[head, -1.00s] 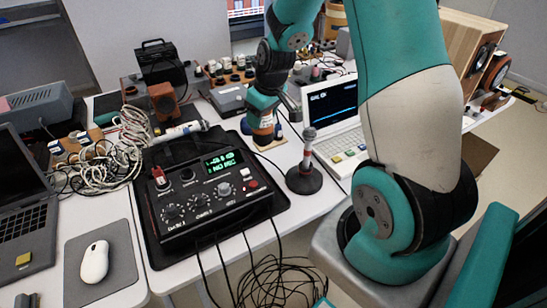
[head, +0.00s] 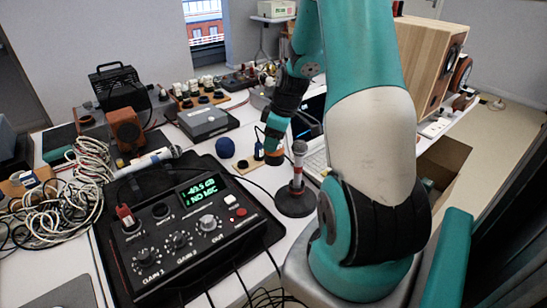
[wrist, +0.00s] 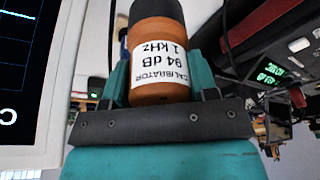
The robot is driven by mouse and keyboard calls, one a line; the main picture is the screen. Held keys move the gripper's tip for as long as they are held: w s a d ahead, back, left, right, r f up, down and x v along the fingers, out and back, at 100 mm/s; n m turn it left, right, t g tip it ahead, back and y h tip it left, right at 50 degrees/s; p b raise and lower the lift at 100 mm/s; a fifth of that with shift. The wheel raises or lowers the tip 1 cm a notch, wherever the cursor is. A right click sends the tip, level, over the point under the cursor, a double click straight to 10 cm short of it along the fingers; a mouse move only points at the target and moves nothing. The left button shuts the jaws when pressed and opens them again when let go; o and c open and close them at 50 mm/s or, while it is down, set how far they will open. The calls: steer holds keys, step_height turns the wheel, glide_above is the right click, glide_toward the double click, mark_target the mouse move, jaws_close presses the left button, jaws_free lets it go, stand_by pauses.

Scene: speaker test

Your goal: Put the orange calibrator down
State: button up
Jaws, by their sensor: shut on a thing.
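My gripper (wrist: 160,84) is shut on the orange calibrator (wrist: 158,32), with a finger on each side of it. In the wrist view the calibrator is an orange cylinder with a dark end and a white label reading "CALIBRATOR 94 dB 1 kHz", upside down in the picture. In the head view my gripper (head: 275,138) points down over the table, and a bit of the orange calibrator (head: 273,157) shows below it. It is close to the tabletop; I cannot tell whether it touches. A small wooden piece (head: 243,166) lies just left of it.
A microphone on a round-based stand (head: 297,180) stands just right of and nearer than my gripper. A black control box (head: 165,235) with a green display is in front. Tangled cables (head: 60,190) lie at far left.

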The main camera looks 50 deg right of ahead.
steer(key=shift+f, duration=3.05)
steer(key=shift+f, duration=0.15)
steer(key=o, duration=1.2)
